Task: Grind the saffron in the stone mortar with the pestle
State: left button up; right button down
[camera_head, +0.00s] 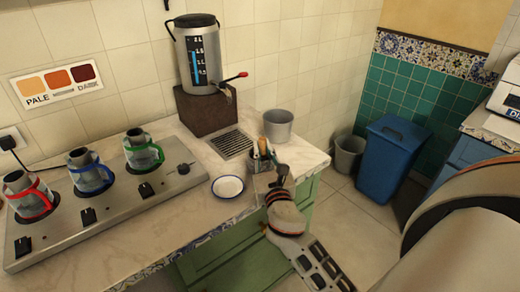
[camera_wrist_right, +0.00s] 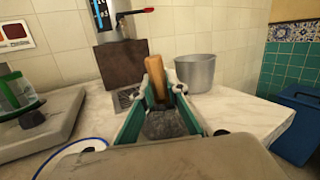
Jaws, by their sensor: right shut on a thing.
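The wooden pestle (camera_head: 265,146) stands nearly upright near the counter's front right edge. It also shows in the right wrist view (camera_wrist_right: 156,76), between the fingers of my right gripper (camera_wrist_right: 168,92). In the head view my right gripper (camera_head: 262,162) is shut on it at the counter edge. A rough grey stone piece (camera_wrist_right: 166,124), apparently the mortar, shows between the fingers in the wrist view. The fingers hide much of it, and its exact contact with the pestle cannot be told. No saffron can be made out. My left gripper is out of view.
A grey metal pot (camera_head: 277,125) stands just behind the gripper. A blue-rimmed white dish (camera_head: 228,187) lies left of it. The dispenser (camera_head: 200,60) is on a brown block (camera_head: 206,111) behind. A burner panel (camera_head: 105,198) with several colour-handled pots fills the left counter.

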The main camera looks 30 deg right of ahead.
jog(key=shift+d, duration=0.3)
jog(key=shift+w+a, duration=0.6)
jog(key=shift+w, duration=0.2)
jog(key=shift+v, duration=0.95)
jog(key=shift+w+d+r+p, duration=0.15)
jog(key=shift+d+p, duration=0.4)
jog(key=shift+d, duration=0.4)
jog(key=shift+w+a, duration=0.6)
jog(key=shift+w, duration=0.15)
jog(key=shift+v, duration=1)
jog(key=shift+w+d+r+p, duration=0.15)
jog(key=shift+d+p, duration=0.3)
jog(key=shift+d, duration=0.5)
jog(key=shift+w+a, duration=0.6)
jog(key=shift+w, duration=0.15)
jog(key=shift+v, duration=0.95)
jog(key=shift+w+d+p, duration=0.1)
jog(key=shift+d+p, duration=0.3)
jog(key=shift+d, duration=0.55)
jog(key=shift+w+a, duration=0.6)
jog(key=shift+w, duration=0.15)
